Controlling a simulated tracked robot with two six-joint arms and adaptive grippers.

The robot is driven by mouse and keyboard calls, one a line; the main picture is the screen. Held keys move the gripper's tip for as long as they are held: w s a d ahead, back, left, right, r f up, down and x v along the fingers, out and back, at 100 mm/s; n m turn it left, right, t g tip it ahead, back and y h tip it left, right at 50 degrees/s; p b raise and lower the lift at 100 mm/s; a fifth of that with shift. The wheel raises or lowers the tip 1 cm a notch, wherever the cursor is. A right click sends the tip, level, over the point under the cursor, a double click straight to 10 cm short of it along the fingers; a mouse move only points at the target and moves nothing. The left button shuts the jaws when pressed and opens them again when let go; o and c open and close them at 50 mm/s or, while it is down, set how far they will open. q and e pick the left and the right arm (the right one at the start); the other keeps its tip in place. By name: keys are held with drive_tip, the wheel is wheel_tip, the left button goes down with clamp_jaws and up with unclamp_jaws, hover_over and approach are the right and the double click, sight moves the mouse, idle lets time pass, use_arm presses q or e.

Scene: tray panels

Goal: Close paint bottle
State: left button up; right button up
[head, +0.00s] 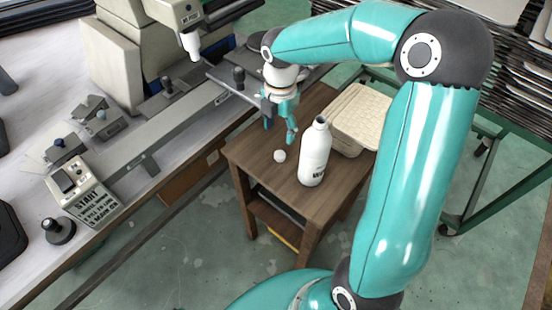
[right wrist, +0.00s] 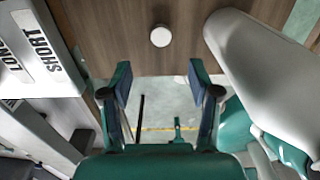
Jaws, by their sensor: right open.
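A white paint bottle (head: 314,155) stands upright on a small wooden table, with its neck uncapped. Its white body also fills the right side of the right wrist view (right wrist: 262,62). A small round white cap (head: 280,156) lies on the table to the left of the bottle; the right wrist view shows it too (right wrist: 160,36). My right gripper (head: 279,131) is open and empty, pointing down above the tabletop beside the bottle. In the right wrist view the cap lies beyond the gap between the fingertips (right wrist: 160,78). My left gripper is in neither view.
The wooden table (head: 255,165) has bare room around the cap. A stack of pale trays (head: 362,115) sits behind the bottle. A workbench with a machine (head: 125,65) and a label holder (head: 85,195) stands to the left. A green-framed rack stands at the right.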

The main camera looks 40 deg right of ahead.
hover_over(280, 154)
drive_tip(key=shift+f, duration=2.3)
drive_tip(key=shift+f, duration=2.6)
drive_tip(key=shift+c, duration=0.2)
drive_tip(key=c, duration=0.8)
